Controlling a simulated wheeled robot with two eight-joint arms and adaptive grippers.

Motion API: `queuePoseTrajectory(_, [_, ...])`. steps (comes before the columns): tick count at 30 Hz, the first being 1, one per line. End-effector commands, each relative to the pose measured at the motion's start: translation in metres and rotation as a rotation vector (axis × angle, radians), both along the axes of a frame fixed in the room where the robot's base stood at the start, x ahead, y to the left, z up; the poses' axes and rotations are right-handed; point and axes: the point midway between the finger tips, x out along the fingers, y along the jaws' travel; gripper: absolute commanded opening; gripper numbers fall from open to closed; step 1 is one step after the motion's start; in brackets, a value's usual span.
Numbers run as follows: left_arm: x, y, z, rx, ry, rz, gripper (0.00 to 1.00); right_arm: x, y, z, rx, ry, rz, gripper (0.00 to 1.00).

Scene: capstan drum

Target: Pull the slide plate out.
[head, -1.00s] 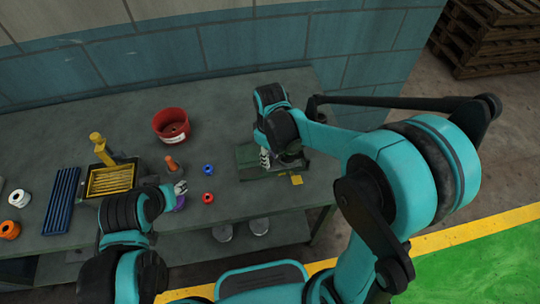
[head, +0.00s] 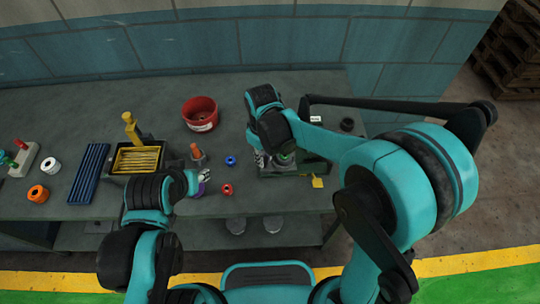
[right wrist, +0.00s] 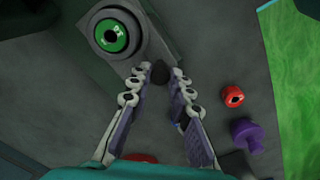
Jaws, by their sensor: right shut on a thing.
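A dark green fixture (head: 325,168) stands on the bench in the head view. A drum with a bright green top (right wrist: 112,36) shows in the right wrist view, on a grey block. My right gripper (head: 261,158) is at the fixture's left side, pointing down. In the right wrist view its fingers (right wrist: 160,82) close around a small dark knob (right wrist: 160,73) beside the grey block. I cannot clearly single out the slide plate; the fingers and arm hide part of it. My left gripper (head: 203,176) is low over the bench, near a purple piece; its jaws are too small to read.
A red bowl (head: 201,113), an orange-brown cone (head: 197,152), a blue ring (head: 230,161) and a red ring (head: 227,189) stand left of the fixture. A yellow tab (head: 317,182) shows at its front. A yellow-slatted tray (head: 137,143) and blue rack (head: 89,174) are farther left.

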Motion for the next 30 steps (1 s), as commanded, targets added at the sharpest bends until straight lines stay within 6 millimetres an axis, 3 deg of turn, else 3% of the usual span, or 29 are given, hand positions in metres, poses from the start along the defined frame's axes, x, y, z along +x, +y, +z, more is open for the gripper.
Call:
queuePoseTrajectory(3, [0.000, 0.000, 0.000, 0.000, 0.000, 0.000, 0.41, 0.000, 0.003, 0.000, 0.008, -0.001, 0.003, 0.00])
queuePoseTrajectory(4, [0.000, 0.000, 0.000, 0.000, 0.000, 0.000, 0.41, 0.000, 0.003, 0.000, 0.008, -0.001, 0.004, 0.27])
queuePoseTrajectory(6, [0.000, 0.000, 0.000, 0.000, 0.000, 0.000, 0.41, 0.000, 0.003, 0.000, 0.008, -0.001, 0.004, 0.41])
queuePoseTrajectory(17, [0.000, 0.000, 0.000, 0.000, 0.000, 0.000, 0.41, 0.000, 0.002, 0.005, 0.005, -0.001, 0.002, 0.41])
queuePoseTrajectory(20, [0.000, 0.000, 0.000, 0.000, 0.000, 0.000, 0.41, 0.000, 0.002, 0.017, 0.005, -0.001, 0.003, 0.41])
queuePoseTrajectory(30, [0.000, 0.000, 0.000, 0.000, 0.000, 0.000, 0.41, 0.000, 0.003, 0.089, 0.005, -0.001, 0.004, 0.41])
